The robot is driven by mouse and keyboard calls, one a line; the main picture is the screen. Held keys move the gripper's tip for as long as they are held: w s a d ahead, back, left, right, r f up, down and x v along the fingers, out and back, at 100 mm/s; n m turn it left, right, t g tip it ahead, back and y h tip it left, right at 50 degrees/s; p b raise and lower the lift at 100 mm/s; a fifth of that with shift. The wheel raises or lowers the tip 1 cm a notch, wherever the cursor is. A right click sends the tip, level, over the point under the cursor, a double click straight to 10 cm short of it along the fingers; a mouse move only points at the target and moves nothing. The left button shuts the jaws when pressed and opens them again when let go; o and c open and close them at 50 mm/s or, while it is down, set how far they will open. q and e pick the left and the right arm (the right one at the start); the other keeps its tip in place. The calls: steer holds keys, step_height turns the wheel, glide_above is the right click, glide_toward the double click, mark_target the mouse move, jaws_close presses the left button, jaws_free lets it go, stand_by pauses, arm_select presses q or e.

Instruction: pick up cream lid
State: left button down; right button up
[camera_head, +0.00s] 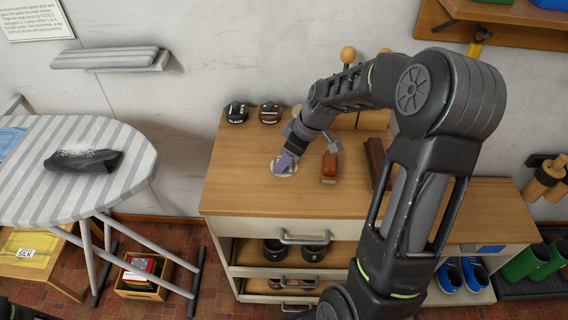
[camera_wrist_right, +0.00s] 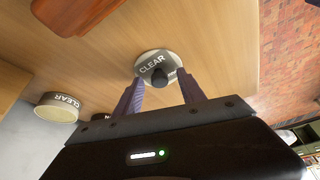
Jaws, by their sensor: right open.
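A small round cream lid (camera_head: 284,166) lies on the wooden top of the cabinet, partly covered by my right gripper in the head view. In the right wrist view the cream lid (camera_wrist_right: 145,58) shows a pale rim, a dark band reading "CLEAR" and a dark knob. My right gripper (camera_wrist_right: 160,76) is open, with its two purple fingers on either side of the lid's near edge and knob. I cannot tell whether the fingers touch it. In the head view my right gripper (camera_head: 287,160) reaches down from the upper right.
A reddish-brown brush (camera_head: 329,166) lies right of the lid. Two dark round tins (camera_head: 237,112) (camera_head: 270,112) stand at the back of the cabinet top (camera_head: 240,185). The front left of this top is clear. An ironing board (camera_head: 40,190) stands at the left.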

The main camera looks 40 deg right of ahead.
steer(key=shift+c, duration=0.2)
jaws_close()
stand_by(0.4)
